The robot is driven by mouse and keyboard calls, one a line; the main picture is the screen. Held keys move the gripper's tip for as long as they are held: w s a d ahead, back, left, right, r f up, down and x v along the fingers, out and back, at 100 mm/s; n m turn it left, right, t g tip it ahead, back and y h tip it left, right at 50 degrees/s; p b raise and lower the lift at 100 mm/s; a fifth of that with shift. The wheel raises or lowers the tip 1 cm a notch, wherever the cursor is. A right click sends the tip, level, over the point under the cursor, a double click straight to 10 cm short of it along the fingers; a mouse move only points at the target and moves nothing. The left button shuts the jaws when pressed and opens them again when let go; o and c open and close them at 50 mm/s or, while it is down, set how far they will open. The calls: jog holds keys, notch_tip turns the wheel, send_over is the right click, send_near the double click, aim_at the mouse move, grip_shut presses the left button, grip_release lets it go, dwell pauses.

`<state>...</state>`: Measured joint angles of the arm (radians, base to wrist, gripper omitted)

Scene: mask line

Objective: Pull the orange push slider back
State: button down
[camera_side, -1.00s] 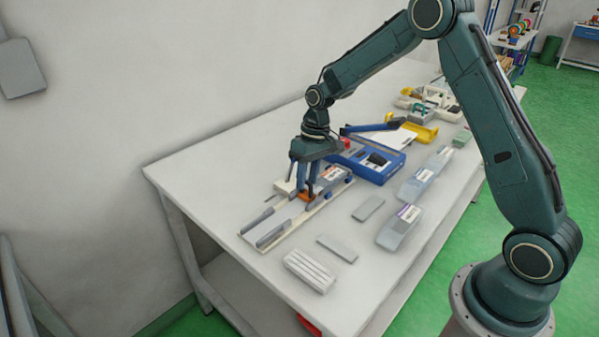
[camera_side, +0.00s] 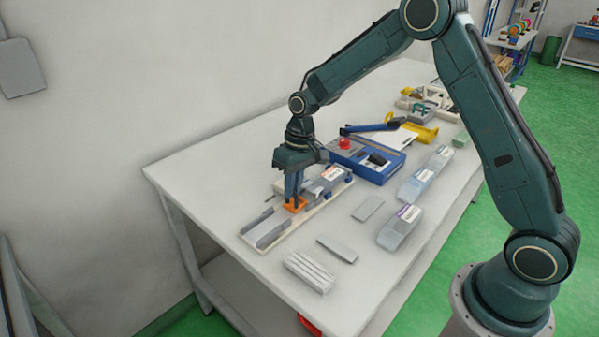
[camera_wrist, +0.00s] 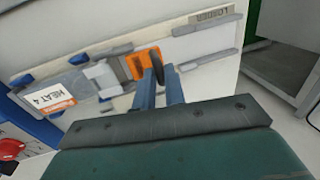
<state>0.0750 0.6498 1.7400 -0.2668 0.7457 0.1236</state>
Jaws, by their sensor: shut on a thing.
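The orange push slider (camera_side: 296,205) sits between the rails of a cream track board (camera_side: 262,245). In the wrist view the orange slider (camera_wrist: 147,60) lies beside a light grey block, with the grey unit labelled "HEAT 4" (camera_wrist: 50,98) further left. My gripper (camera_side: 297,203) points down at the slider; its two fingers (camera_wrist: 160,82) are shut on a dark upright part of it. The fingers partly hide that grip. A "LOADER" label (camera_wrist: 212,14) is at the other end of the board.
A blue machine with a red button (camera_side: 344,143) stands behind the board. Clear boxes (camera_side: 400,228), flat grey plates (camera_side: 338,248) and a white ribbed block (camera_side: 310,271) lie to the right and in front. The table's left end is bare.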

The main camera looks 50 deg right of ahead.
jog(key=a, duration=1.1)
jog(key=shift+r, duration=0.1)
jog(key=shift+a, duration=0.1)
jog(key=c, duration=1.5)
grip_release()
jog(key=shift+d+r, duration=0.2)
jog(key=shift+r, duration=0.2)
jog(key=r, duration=0.4)
jog(key=d+r, duration=0.1)
jog(key=r, duration=0.3)
jog(key=d+r, duration=0.1)
jog(key=r, duration=0.3)
jog(key=shift+d+r, duration=0.2)
jog(key=shift+r, duration=0.15)
